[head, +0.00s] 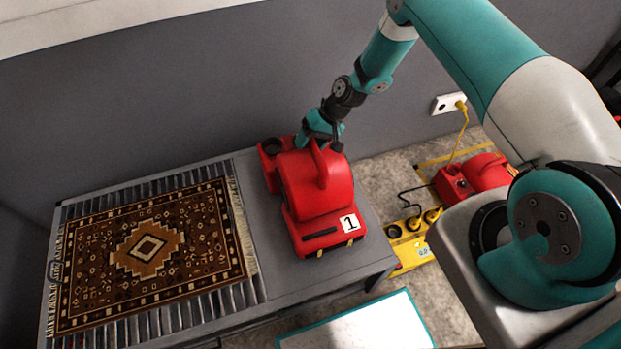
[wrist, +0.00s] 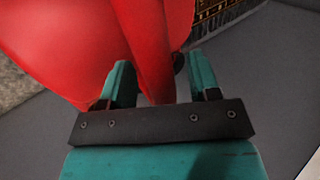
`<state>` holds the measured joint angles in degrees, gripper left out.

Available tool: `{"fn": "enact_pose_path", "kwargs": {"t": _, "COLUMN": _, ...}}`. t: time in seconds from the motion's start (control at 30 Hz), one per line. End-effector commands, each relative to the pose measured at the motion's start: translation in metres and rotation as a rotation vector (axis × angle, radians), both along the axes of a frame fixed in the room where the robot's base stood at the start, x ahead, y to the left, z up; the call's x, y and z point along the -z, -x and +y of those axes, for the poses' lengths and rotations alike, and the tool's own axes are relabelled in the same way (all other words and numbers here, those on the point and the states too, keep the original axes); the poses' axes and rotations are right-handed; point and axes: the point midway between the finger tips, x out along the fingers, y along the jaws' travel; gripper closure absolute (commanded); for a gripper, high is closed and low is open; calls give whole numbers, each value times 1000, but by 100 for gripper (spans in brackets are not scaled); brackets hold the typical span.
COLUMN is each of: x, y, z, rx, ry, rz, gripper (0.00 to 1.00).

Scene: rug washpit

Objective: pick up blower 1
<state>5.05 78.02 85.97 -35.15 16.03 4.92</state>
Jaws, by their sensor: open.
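Blower 1 (head: 312,187) is a red machine with a white label reading 1, standing on the grey table. A raised red handle (head: 319,165) arches over its top. My gripper (head: 318,141) is at the far end of this handle, above the blower. In the wrist view my gripper (wrist: 163,82) is open, with its two teal fingers on either side of the red handle (wrist: 153,50). The blower's red body (wrist: 75,45) fills the upper left there. Whether the fingers touch the handle cannot be told.
A brown patterned rug (head: 150,252) lies on the slatted left part of the table (head: 300,276). On the floor at right are another red machine (head: 470,178) and a yellow power strip (head: 410,243). A wall socket (head: 449,103) with a yellow plug is behind. A teal-edged white panel (head: 365,328) is in front.

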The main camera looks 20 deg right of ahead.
Motion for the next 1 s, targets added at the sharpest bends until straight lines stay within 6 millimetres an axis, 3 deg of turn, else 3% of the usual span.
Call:
{"fn": "enact_pose_path", "kwargs": {"t": 0.13, "x": 0, "y": 0, "z": 0, "rx": 0, "ry": 0, "rz": 0, "gripper": 44}}
{"fn": "enact_pose_path", "kwargs": {"t": 0.3, "x": 0, "y": 0, "z": 0, "rx": 0, "ry": 0, "rz": 0, "gripper": 83}}
{"fn": "enact_pose_path", "kwargs": {"t": 0.4, "x": 0, "y": 0, "z": 0, "rx": 0, "ry": 0, "rz": 0, "gripper": 100}}
{"fn": "enact_pose_path", "kwargs": {"t": 1.0, "x": -1, "y": 0, "z": -1, "rx": -1, "ry": 0, "rz": 1, "gripper": 100}}
